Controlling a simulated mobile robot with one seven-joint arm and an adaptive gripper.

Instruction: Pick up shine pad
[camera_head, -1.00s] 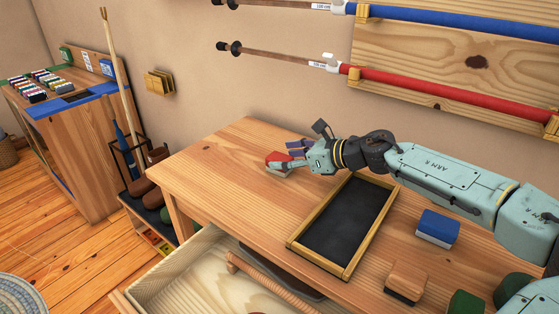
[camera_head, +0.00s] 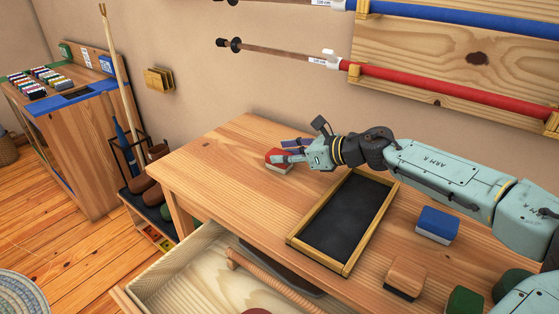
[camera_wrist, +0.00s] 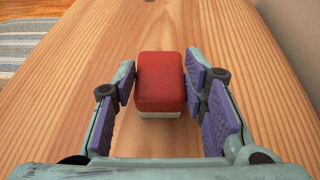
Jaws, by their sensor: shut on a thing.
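A red pad with a white underside, the likely shine pad (camera_head: 275,156), is at the far end of the wooden table. It also shows between my fingers in the wrist view (camera_wrist: 160,82). My gripper (camera_head: 284,155) is shut on it, with one purple-lined finger at each side. The red top is fully visible from the wrist, and part of the white base shows below it. I cannot tell whether the pad touches the table.
A black tray with a wooden rim (camera_head: 349,262) lies on the table beside my arm. A blue pad (camera_head: 437,224), a wooden-backed brush (camera_head: 407,277) and a green item (camera_head: 465,302) are nearer. An open drawer (camera_head: 190,275) juts out in front. Red (camera_head: 440,88) and blue poles hang on the wall.

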